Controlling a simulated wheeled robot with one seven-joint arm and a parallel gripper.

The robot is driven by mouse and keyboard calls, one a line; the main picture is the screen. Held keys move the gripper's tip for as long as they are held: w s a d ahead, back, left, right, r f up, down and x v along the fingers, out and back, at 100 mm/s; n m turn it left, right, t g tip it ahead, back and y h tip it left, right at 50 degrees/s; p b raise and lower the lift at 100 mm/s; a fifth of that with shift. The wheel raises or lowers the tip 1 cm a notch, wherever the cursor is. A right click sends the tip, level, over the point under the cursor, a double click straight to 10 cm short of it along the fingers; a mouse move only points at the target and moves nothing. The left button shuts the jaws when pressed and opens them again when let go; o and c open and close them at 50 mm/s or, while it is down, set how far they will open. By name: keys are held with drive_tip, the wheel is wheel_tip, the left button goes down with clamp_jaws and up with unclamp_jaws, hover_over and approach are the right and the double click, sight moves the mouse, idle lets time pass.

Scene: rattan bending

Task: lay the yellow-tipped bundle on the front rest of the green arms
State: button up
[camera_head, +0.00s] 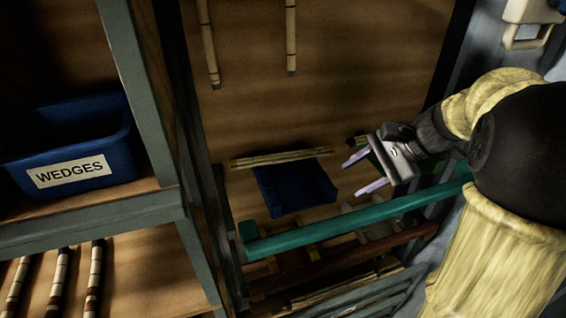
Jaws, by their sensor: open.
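My gripper (352,178) is open, with two pale lilac fingers pointing left and nothing seen between them. A tan cane bundle (283,157) lies across the top of a dark blue block (294,188), left of the fingertips and apart from them. I cannot make out a yellow tip on it. A green bar (350,225) runs across the picture below my gripper, its left end at a dark upright. Which part of it is the front rest I cannot tell. A short dark-ended cane piece (356,140) shows just behind my gripper, partly hidden.
A blue bin (70,148) labelled WEDGES stands on the left shelf, with several banded canes (60,282) below. Two canes (290,38) show at the top against the wooden surface. A brown bar (345,258) and more canes (340,290) lie below the green bar.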

drive_tip(key=s+f+n+h+b, duration=0.4)
drive_tip(key=s+f+n+b, duration=0.1)
drive_tip(key=f, duration=0.7)
drive_tip(key=s+f+n+t+h+b, duration=0.1)
drive_tip(key=s+f+n+h+b, duration=0.3)
drive_tip(key=f, duration=0.9)
drive_tip(key=s+n+b, duration=0.1)
drive_tip(key=n, duration=0.1)
drive_tip(key=shift+s+n, duration=0.3)
drive_tip(key=shift+s, duration=0.1)
drive_tip(key=shift+c, duration=1.4)
drive_tip(key=shift+d, duration=0.1)
